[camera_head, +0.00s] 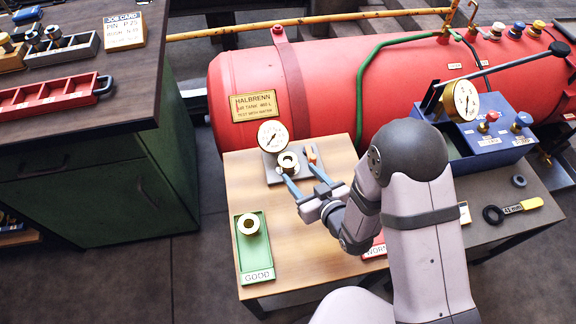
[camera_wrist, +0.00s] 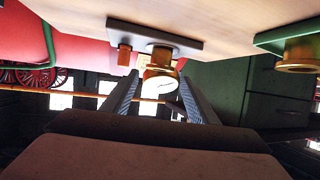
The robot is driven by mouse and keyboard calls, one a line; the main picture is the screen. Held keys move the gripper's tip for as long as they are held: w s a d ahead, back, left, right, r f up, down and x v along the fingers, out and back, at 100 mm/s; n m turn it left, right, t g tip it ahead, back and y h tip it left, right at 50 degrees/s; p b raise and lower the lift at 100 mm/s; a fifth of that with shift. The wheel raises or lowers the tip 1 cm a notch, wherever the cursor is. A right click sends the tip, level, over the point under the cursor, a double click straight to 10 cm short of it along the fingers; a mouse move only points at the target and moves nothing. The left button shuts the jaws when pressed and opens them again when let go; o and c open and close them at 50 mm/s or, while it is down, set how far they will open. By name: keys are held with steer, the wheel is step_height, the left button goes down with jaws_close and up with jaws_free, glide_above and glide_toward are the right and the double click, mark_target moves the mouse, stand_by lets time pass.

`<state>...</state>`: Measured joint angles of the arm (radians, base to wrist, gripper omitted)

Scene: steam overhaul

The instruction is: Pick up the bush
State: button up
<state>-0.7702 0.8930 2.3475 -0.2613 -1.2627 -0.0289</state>
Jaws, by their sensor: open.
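A brass-and-silver bush (camera_head: 288,161) stands on a small dark plate (camera_head: 277,178) on the wooden table, just in front of a round white dial gauge (camera_head: 271,134). My gripper (camera_head: 298,172) is open, its blue fingers reaching toward this bush from the front right. In the wrist view, which looks upside down, the bush (camera_wrist: 161,58) shows between and beyond the fingertips (camera_wrist: 158,78); contact cannot be told. A second brass bush (camera_head: 249,224) sits in the green tray (camera_head: 244,255) marked GOOD; it also shows in the wrist view (camera_wrist: 300,54).
A small copper-coloured part (camera_head: 311,153) stands on the plate's right side. A red tray (camera_head: 376,247) is mostly hidden by my arm. The red tank (camera_head: 330,90) lies behind the table, with a blue test box (camera_head: 490,140) at right. Wood between the green tray and my arm is clear.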

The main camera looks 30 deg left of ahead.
mark_target(286, 157)
steer(key=shift+s+a, duration=0.1)
steer(key=shift+a, duration=0.1)
steer(key=shift+w+a+f, duration=0.15)
steer(key=shift+w+a, duration=0.1)
steer(key=shift+a, duration=0.15)
steer(key=shift+p+x, duration=0.4)
steer(key=shift+x, duration=2.7)
steer(key=shift+w, duration=0.15)
steer(key=c, duration=1.3)
steer(key=shift+o, duration=0.2)
step_height(286, 157, up, 10)
